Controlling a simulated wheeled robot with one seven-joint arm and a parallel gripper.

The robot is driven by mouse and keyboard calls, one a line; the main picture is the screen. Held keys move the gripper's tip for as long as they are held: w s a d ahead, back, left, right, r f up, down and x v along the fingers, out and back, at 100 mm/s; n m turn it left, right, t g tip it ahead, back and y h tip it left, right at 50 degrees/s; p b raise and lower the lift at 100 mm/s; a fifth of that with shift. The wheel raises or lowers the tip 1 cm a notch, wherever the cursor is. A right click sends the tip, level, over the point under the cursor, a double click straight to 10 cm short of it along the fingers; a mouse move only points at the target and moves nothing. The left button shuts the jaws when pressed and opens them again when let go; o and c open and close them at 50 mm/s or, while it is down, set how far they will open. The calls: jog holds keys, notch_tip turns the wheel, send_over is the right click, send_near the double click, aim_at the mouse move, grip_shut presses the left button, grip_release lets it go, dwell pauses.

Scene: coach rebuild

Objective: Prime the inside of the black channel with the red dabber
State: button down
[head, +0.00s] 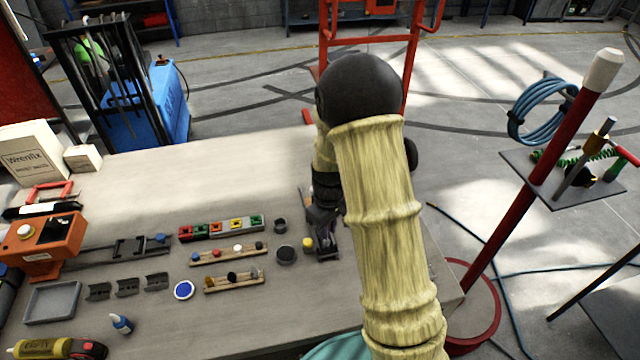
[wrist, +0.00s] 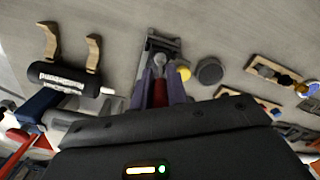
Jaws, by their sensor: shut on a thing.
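My gripper (head: 322,222) is over the right part of the bench, pointing down. In the wrist view its purple fingers (wrist: 160,90) are shut on the red dabber (wrist: 160,92), whose red handle shows between them. The dabber's rounded grey tip (wrist: 159,60) points at a dark channel-shaped piece (wrist: 163,42), which I take for the black channel. It also shows just below my gripper in the head view (head: 328,251). The tip overlaps the channel's near part in the picture; I cannot tell whether it touches. The channel's inside is partly hidden.
A yellow-topped item (head: 307,243) and a dark round pot (head: 286,255) stand close left of the channel. Racks of small coloured-headed items (head: 228,253) and several loose dark channel pieces (head: 127,286) lie farther left.

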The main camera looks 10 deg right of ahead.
jog(key=shift+w+r+p, duration=0.1)
jog(key=shift+r+p, duration=1.4)
jog(key=shift+r, duration=0.6)
jog(key=shift+d+r, duration=0.1)
jog(key=shift+r, duration=0.2)
jog(key=shift+r+p, duration=0.4)
jog(key=shift+p, duration=0.1)
jog(key=shift+r, duration=0.25)
jog(key=shift+s, duration=0.2)
jog(key=shift+w, duration=0.15)
